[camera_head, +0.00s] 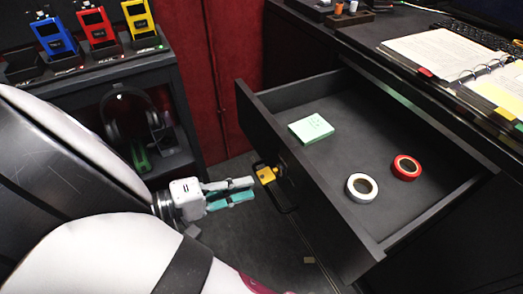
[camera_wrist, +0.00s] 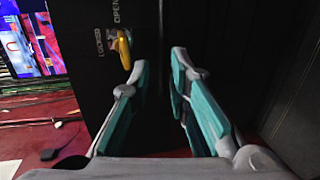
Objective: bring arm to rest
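My gripper (camera_head: 250,191) is in front of the open drawer, a little left of its handle (camera_head: 284,200) in the head view. In the wrist view my gripper (camera_wrist: 161,72) has its two teal-and-grey fingers apart with nothing between them. The drawer (camera_head: 360,120) is pulled out from the dark desk. A yellow key or lock piece (camera_head: 266,173) sits on the drawer front, close to my fingertips. In the wrist view the yellow piece (camera_wrist: 124,50) is beside the words LOCKED and OPEN. Whether a fingertip touches the drawer front cannot be told.
The drawer holds a green note pad (camera_head: 311,128), a white tape roll (camera_head: 362,187) and a red tape roll (camera_head: 406,167). An open binder (camera_head: 450,55) lies on the desk. A shelf at left holds blue, red and yellow devices (camera_head: 97,25) and headphones (camera_head: 128,110).

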